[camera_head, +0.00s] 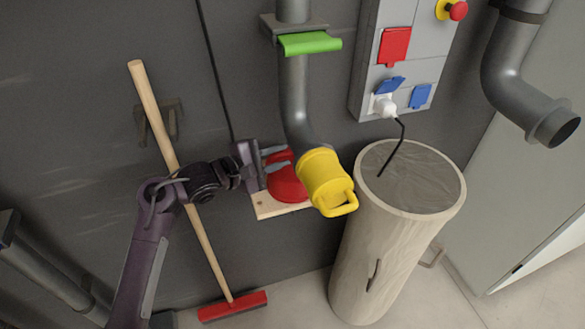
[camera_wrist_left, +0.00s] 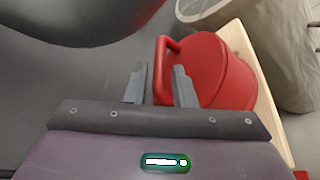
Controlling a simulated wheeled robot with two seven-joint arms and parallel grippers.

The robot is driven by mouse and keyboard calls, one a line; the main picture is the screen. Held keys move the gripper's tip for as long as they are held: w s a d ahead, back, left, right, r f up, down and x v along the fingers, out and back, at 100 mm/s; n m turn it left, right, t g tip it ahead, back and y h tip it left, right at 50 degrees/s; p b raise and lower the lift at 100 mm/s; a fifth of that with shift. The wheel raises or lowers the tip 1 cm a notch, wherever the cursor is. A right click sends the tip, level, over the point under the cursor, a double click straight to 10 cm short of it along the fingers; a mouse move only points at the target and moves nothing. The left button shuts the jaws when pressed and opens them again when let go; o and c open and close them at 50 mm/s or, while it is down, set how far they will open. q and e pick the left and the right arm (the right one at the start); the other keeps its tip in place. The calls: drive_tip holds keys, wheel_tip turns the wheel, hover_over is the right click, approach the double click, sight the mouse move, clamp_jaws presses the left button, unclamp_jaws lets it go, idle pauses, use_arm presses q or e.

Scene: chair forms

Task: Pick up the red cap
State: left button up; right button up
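The red cap (camera_head: 287,186) rests on a small wooden shelf (camera_head: 268,208) against the dark wall. In the left wrist view, the red cap (camera_wrist_left: 218,72) has a loop handle on its left side. My left gripper (camera_head: 277,160) comes in from the left at the cap. In the left wrist view, my left gripper (camera_wrist_left: 160,88) has its two fingers apart, with the handle between them. I cannot tell whether either finger touches it. The yellow cap and pipe partly hide the red cap in the head view. My right gripper is not in view.
A yellow cap (camera_head: 326,183) sits on the grey pipe (camera_head: 296,105) close to the right of my gripper. A tall wrapped cylinder (camera_head: 385,250) stands to the right. A broom (camera_head: 205,240) leans on the wall behind my left arm. A socket panel (camera_head: 430,50) hangs above.

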sight(286, 154)
use_arm(q)
drive_tip(key=x, duration=0.4)
drive_tip(key=shift+d+r, duration=0.1)
drive_tip(key=shift+d, duration=0.05)
drive_tip(key=shift+s, duration=0.1)
clamp_jaws()
idle(1.1)
